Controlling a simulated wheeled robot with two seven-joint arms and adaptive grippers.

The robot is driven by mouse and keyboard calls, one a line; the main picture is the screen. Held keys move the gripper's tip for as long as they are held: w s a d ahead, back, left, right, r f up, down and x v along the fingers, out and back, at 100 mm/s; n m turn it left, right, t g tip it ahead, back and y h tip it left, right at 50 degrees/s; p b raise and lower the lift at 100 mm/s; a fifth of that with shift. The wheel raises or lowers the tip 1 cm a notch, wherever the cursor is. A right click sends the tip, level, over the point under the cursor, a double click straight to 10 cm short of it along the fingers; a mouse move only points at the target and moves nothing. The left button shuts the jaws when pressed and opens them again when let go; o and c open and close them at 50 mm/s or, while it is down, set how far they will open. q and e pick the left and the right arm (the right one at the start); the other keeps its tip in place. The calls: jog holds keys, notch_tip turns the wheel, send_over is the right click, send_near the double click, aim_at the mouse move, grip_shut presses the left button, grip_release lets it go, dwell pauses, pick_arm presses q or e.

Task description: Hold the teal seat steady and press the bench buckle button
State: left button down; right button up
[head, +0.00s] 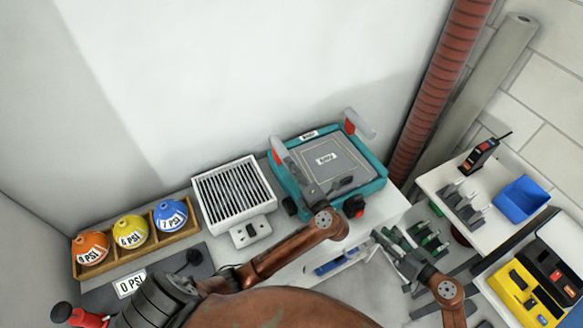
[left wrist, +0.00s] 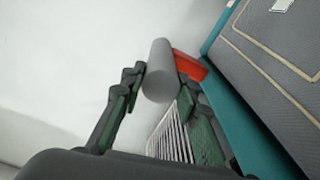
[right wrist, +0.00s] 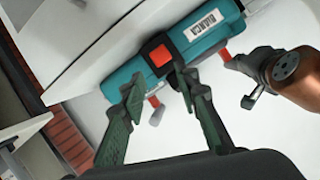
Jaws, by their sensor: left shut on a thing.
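The teal seat (head: 374,184) with a grey pad is on a white ledge against the wall. It has two grey handles with red bases. My left gripper (left wrist: 163,80) is shut on the left grey handle (left wrist: 158,72), its fingers on either side. The bench buckle's square red button (right wrist: 160,56) is in a black housing on the seat's teal side, beside a label, in the right wrist view; it also shows in the head view (head: 360,212). My right gripper (right wrist: 161,84) is open and empty, its fingertips close below the button; whether they touch the seat is unclear.
A white slatted box (head: 234,192) stands left of the seat, beside a wooden tray (head: 98,262) holding coloured balls. A red ribbed pipe (head: 440,80) rises at the right. A blue bin (head: 521,197) and a yellow case (head: 515,290) are further right.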

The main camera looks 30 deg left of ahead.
jog(key=shift+c, duration=0.3)
jog(key=c, duration=0.5)
jog(key=shift+s+a+r, duration=0.1)
jog(key=shift+s+a, duration=0.05)
jog(key=shift+c, duration=0.6)
jog(key=s+r+y, duration=0.1)
jog(key=s+a+r+m+y, duration=0.1)
jog(key=s+r, duration=0.1)
jog(key=shift+a+m+g+y, duration=0.3)
jog(key=shift+m+y, duration=0.1)
grip_shut()
jog(key=d+f+m+t, duration=0.3)
jog(key=d+f+m, duration=0.3)
jog(key=m, duration=0.6)
jog(key=shift+s+d+f, duration=0.2)
jog(key=shift+d+f, duration=0.05)
jog(key=shift+f, duration=0.5)
